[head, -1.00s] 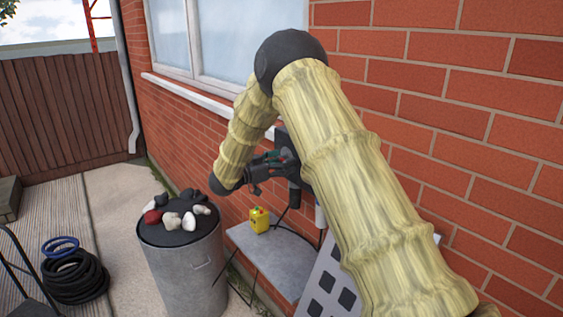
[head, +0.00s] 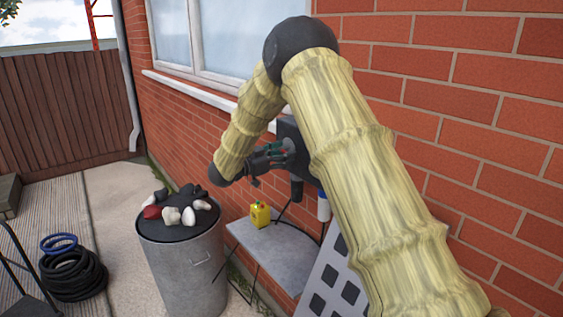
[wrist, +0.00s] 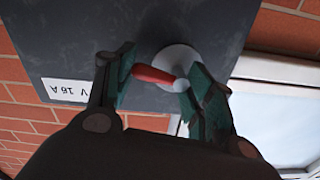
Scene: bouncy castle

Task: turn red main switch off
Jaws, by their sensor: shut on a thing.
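The red main switch (wrist: 154,75) is a red lever on a round pale hub, mounted on a dark grey box (wrist: 90,40) on the brick wall. In the wrist view, my gripper (wrist: 160,84) has its two green-padded fingers on either side of the lever and hub, shut on the lever. The lever lies roughly sideways in that view, its tip by the left finger and its hub end by the right finger. In the head view, my gripper (head: 283,152) is at the box (head: 292,132), and the lever is hidden there.
A metal bin (head: 188,262) with stones on its lid stands below my arm. A yellow can (head: 260,215) sits on a grey shelf (head: 275,250) under the box. A window (head: 205,40) is left of the box. Coiled hoses (head: 73,272) lie at the left.

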